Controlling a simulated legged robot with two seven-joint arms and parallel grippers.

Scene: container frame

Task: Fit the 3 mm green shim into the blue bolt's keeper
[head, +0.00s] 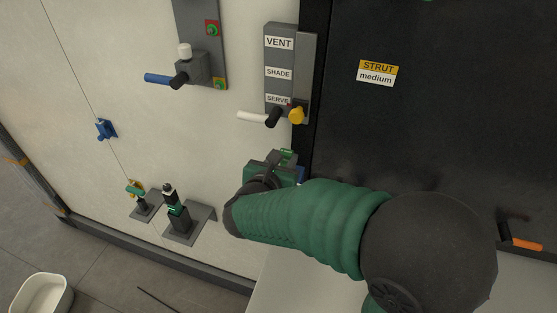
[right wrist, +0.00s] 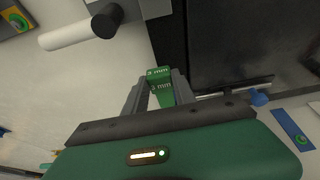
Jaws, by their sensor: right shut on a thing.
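My right gripper (head: 283,161) is shut on the green shim (head: 288,153) in front of the seam between pale wall and dark panel. In the right wrist view the shim (right wrist: 160,88) sits between the fingers of the right gripper (right wrist: 157,92), its "3 mm" marks readable. A metal rod with a blue knob (right wrist: 259,97) lies to the right of the fingers, apart from them, with a blue plate (right wrist: 292,130) beyond it. In the head view a bit of blue (head: 300,175) shows behind my gripper, mostly hidden. I cannot make out the keeper. My left gripper is out of view.
A lever box (head: 279,71) marked VENT, SHADE and SERVE hangs just above my gripper, its white handle (head: 251,117) jutting left. A blue-handled lever (head: 158,78) and a small blue fitting (head: 105,129) are further left. Two brackets (head: 190,223) stand low on the wall.

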